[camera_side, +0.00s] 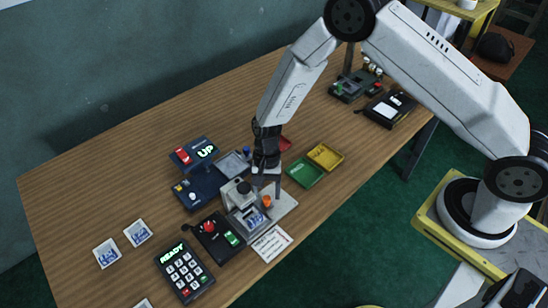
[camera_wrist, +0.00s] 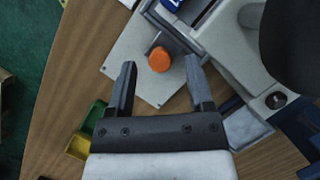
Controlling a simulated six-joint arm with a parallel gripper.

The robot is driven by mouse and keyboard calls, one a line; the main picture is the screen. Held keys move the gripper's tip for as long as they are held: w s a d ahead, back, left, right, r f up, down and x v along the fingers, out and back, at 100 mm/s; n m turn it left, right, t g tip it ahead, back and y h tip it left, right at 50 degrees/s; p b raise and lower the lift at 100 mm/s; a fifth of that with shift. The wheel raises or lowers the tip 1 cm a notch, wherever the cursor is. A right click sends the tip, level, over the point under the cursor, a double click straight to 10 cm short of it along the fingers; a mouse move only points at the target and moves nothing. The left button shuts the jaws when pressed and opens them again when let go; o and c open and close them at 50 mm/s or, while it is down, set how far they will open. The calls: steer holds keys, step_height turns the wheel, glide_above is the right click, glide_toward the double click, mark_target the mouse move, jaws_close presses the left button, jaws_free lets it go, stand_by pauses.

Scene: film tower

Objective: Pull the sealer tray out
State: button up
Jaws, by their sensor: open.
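The sealer (camera_side: 240,192) is a grey-white machine on the wooden table, left of my gripper in the side view. Its grey tray (camera_side: 246,225) seems to lie at its front, with a blue-marked piece on it. An orange knob (camera_side: 267,201) sits on a short grey bar at the tray's edge. My gripper (camera_side: 266,193) points down over the knob, fingers apart. In the wrist view the knob (camera_wrist: 159,60) lies between the open fingertips (camera_wrist: 161,66), with space on both sides. I cannot tell whether the fingers are level with the knob.
A pale base plate (camera_wrist: 124,57) lies under the knob. Green (camera_side: 306,172) and yellow (camera_side: 325,156) trays stand to the right. A black box with red and green buttons (camera_side: 217,238) and a keypad (camera_side: 184,270) stand to the left. A white card (camera_side: 271,243) lies in front.

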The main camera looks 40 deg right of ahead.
steer(key=shift+s+a+f, duration=0.15)
steer(key=shift+s+f, duration=0.05)
steer(key=shift+f, duration=0.45)
steer(key=shift+c, duration=0.2)
jaws_close()
stand_by(0.9)
